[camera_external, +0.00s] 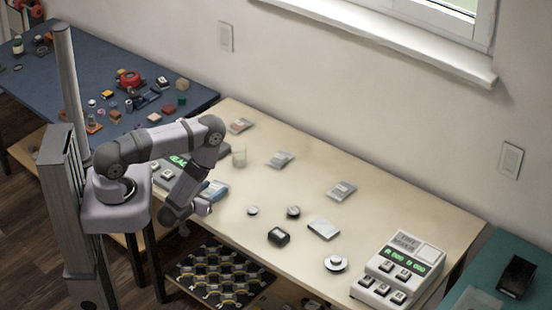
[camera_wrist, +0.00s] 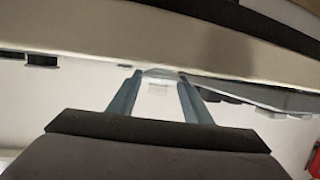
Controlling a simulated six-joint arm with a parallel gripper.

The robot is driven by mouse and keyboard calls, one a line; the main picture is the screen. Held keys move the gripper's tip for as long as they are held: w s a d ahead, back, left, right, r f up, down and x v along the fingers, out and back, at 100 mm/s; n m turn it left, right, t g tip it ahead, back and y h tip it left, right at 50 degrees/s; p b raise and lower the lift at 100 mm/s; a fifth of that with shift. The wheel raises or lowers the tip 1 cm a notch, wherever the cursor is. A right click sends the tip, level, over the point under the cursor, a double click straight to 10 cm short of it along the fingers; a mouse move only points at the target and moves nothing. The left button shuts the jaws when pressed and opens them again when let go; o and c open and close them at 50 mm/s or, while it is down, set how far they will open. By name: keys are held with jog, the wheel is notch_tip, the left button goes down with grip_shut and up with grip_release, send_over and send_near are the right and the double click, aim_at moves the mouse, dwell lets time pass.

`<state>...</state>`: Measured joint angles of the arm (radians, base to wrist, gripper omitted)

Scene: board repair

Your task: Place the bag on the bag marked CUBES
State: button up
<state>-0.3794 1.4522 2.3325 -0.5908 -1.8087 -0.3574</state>
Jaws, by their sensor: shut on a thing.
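My gripper (camera_external: 204,207) is low at the front edge of the pale table, left of its middle. In the wrist view its two fingers (camera_wrist: 160,84) are shut on a thin, pale, see-through thing (camera_wrist: 158,74), which looks like part of a bag. A bluish bag (camera_external: 214,188) shows right at the fingertips in the external view; I cannot tell whether it is the held one. Other small clear bags lie flat: one at the back left (camera_external: 240,125), one mid-table (camera_external: 281,159), one farther right (camera_external: 341,190) and a pale one nearer the front (camera_external: 324,228). Their labels are too small to read.
A dark box (camera_external: 279,236), small round parts and a white device with buttons (camera_external: 403,262) stand to the right. A blue table with clutter (camera_external: 90,65) is at the back left. Bare tabletop (camera_external: 390,215) lies at the right.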

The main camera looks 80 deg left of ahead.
jog(key=o, duration=1.1)
jog(key=shift+f, duration=0.1)
jog(key=shift+c, duration=0.2)
jog(key=shift+p+v, duration=0.85)
jog(key=shift+v, duration=1.75)
jog(key=shift+p+v, duration=0.3)
jog(key=shift+v, duration=0.7)
jog(key=shift+o, duration=0.6)
jog(key=shift+d, duration=0.1)
